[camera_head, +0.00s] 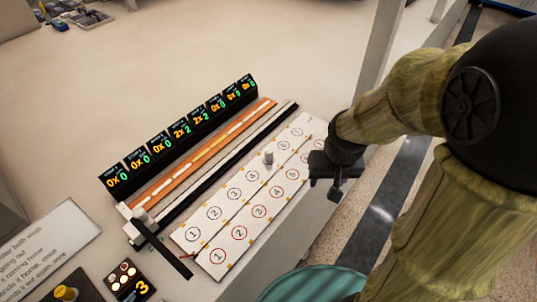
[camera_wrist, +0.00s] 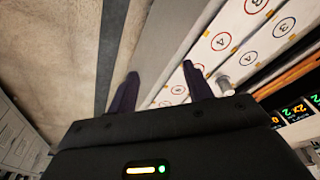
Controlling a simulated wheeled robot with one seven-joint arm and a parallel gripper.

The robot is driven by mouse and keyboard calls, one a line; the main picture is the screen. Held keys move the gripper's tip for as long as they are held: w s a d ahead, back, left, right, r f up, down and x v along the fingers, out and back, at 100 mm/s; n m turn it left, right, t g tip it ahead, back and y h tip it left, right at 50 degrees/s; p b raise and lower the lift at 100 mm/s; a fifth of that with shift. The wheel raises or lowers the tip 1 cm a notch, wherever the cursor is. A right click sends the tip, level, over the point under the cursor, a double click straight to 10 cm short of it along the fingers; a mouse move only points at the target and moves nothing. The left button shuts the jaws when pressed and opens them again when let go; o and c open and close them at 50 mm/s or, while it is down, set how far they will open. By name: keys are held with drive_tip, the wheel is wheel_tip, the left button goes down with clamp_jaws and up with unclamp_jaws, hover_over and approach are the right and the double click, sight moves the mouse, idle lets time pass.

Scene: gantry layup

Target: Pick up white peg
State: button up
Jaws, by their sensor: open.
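A small white peg (camera_head: 268,156) stands upright on the white board (camera_head: 222,234) of numbered circles, in the black-circle row between circles 4 and 6. It also shows in the wrist view (camera_wrist: 225,86), just outside the right finger. My gripper (camera_head: 335,192) is at the right edge of the board, to the right of the peg and apart from it. In the wrist view its two dark fingers (camera_wrist: 160,73) are spread, with nothing between them.
A black row of counter displays (camera_head: 180,130) and orange and black rails (camera_head: 205,150) lie behind the board. A yellow button (camera_head: 66,292) and instruction card (camera_head: 45,245) are at lower left.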

drive_tip(key=w+a+r+g+p, duration=0.1)
drive_tip(key=w+a+r+p, duration=0.4)
drive_tip(key=w, duration=0.4)
wheel_tip(320, 180, up, 4)
drive_tip(key=r+g+p, duration=0.1)
drive_tip(key=p, duration=0.2)
hover_over(270, 151)
drive_tip(key=shift+s+a+f, duration=0.1)
drive_tip(key=shift+a+f, duration=0.1)
drive_tip(key=shift+f, duration=0.1)
wheel_tip(270, 151, down, 12)
drive_tip(key=p, duration=0.3)
drive_tip(key=shift+f, duration=0.1)
drive_tip(key=shift+f, duration=0.15)
drive_tip(key=shift+d+f+p, duration=0.1)
drive_tip(key=shift+f+p, duration=1.25)
drive_tip(key=shift+f, duration=1.1)
